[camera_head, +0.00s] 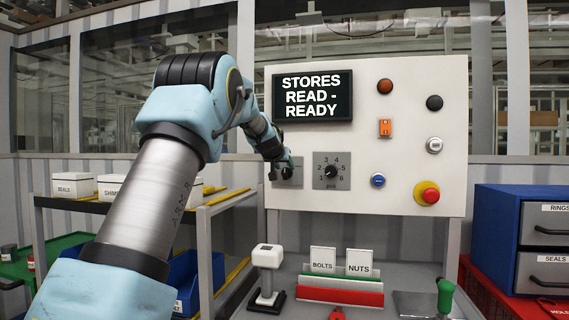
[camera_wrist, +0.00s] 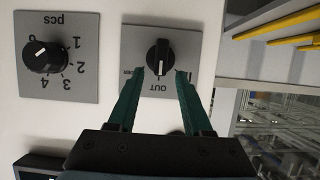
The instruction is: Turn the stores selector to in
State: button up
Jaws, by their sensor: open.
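The stores selector is a black knob (camera_wrist: 158,57) on a grey plate (camera_wrist: 193,34) in the wrist view, which is upside down. Another label at right is partly hidden by a finger. My gripper (camera_wrist: 161,73) is open, its green fingers on either side of the knob's lower end in the picture. I cannot tell whether they touch it. In the head view my gripper (camera_head: 286,163) is at the plate and largely hides the knob.
A numbered pcs dial (camera_wrist: 45,52) is close beside the selector; it also shows in the head view (camera_head: 331,171). The screen (camera_head: 312,97) reads STORES READ - READY. Buttons, including a red emergency-type button (camera_head: 427,194), sit to the right. A shelf (camera_head: 215,207) stands left of the panel.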

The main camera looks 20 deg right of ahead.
jog(key=shift+w+d+f, duration=0.25)
jog(key=shift+w+d, duration=0.05)
jog(key=shift+w, duration=0.2)
jog(key=shift+c, duration=0.3)
grip_shut()
